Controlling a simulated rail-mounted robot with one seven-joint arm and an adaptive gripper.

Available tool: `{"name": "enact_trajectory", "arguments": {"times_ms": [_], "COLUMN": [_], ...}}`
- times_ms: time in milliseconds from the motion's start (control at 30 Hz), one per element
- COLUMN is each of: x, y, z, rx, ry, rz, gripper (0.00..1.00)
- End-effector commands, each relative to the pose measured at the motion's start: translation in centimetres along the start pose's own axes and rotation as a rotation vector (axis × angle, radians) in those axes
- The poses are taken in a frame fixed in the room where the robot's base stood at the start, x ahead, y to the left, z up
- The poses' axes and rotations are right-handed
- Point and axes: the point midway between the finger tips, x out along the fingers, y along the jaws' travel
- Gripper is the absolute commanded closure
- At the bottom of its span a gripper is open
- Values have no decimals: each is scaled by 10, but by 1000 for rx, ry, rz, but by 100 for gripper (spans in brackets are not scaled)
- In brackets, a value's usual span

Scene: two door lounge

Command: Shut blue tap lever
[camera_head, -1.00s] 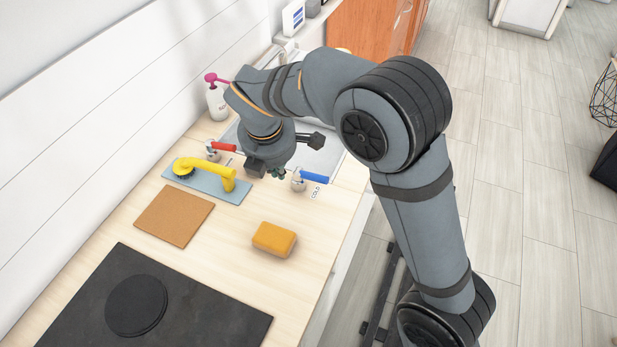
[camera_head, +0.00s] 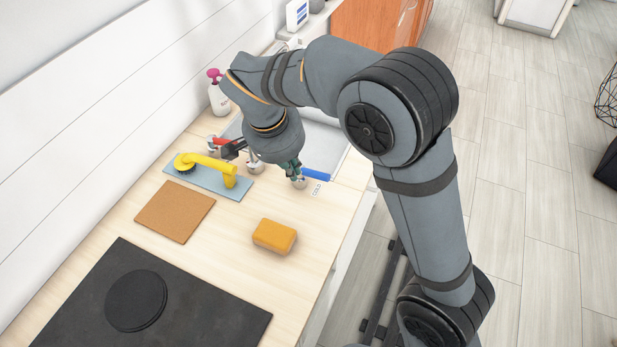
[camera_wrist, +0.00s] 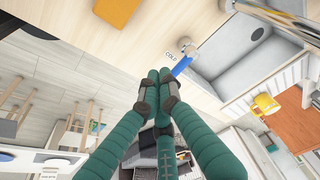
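The blue tap lever (camera_head: 316,174) sticks out to the right from a small tap body (camera_head: 299,182) on the counter, beside a label reading COLD (camera_head: 317,189). My gripper (camera_head: 293,170) points down right beside the lever's left end. In the wrist view, the green fingers (camera_wrist: 159,78) come together at their tips, with nothing visible between them. The blue lever (camera_wrist: 181,66) shows just beyond the tips there. I cannot tell whether they touch it.
A yellow brush (camera_head: 208,165) lies on a blue mat (camera_head: 205,181). An orange sponge (camera_head: 274,236), a cork board (camera_head: 174,214) and a dark hob (camera_head: 195,310) are nearer. The sink (camera_head: 325,145) lies behind my gripper, and a soap bottle (camera_head: 218,97) stands near the wall.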

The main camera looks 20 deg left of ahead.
Motion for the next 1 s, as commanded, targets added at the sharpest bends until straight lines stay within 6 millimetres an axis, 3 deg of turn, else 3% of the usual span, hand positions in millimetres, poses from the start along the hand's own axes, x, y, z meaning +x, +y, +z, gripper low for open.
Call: {"name": "enact_trajectory", "arguments": {"times_ms": [267,600,800,1000], "x": [31,100,110,117], "y": [2,2,1,0], "z": [0,0,-26,-35], "rx": [20,19,21,19], "ry": [-1,-3,-1,0], "rz": [7,6,2,0], "gripper": [100,100,100,100]}}
